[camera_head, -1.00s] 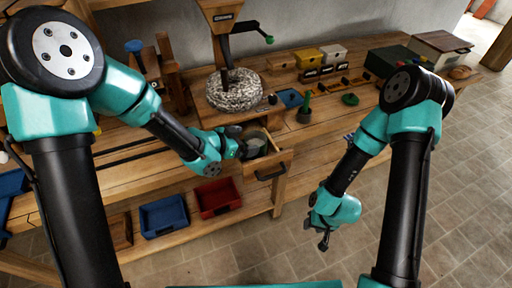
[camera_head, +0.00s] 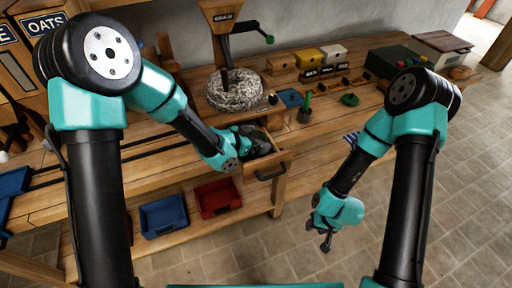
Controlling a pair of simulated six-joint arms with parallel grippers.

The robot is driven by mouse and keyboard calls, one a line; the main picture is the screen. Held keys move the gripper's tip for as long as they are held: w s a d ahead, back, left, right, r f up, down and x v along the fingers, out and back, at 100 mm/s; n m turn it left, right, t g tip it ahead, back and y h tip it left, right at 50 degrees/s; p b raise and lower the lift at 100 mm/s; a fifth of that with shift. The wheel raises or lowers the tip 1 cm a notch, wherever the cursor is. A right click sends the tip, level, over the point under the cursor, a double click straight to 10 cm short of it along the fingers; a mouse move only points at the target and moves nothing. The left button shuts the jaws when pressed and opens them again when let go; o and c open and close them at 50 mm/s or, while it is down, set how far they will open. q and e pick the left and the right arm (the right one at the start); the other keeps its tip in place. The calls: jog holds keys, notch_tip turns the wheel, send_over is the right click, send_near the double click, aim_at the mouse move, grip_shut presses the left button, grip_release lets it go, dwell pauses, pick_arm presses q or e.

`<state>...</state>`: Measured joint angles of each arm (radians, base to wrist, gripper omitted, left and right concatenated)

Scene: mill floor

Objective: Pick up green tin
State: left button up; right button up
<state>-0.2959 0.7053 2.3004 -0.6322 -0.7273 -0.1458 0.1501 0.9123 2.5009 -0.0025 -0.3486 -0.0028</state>
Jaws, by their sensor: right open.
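No green tin can be made out for certain. My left gripper (camera_head: 258,143) reaches into an open wooden drawer (camera_head: 283,160) under the bench top. Its fingers are dark and small, and what lies between them in the drawer is hidden. My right gripper (camera_head: 326,240) hangs open and empty over the floor, in front of the bench. Green things on the bench are a flat round green piece (camera_head: 350,100), a green upright rod (camera_head: 307,101) in a dark cup, and a dark green box (camera_head: 386,63) at the back right.
A grain mill with a round stone (camera_head: 234,92) stands behind the drawer. A red bin (camera_head: 217,197) and a blue bin (camera_head: 164,215) sit on the lower shelf. The tiled floor at right is clear.

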pick_arm(q)
jog(key=c, duration=0.8)
jog(key=shift+o, duration=0.2)
notch_tip(320, 180, up, 10)
dwell(0.6)
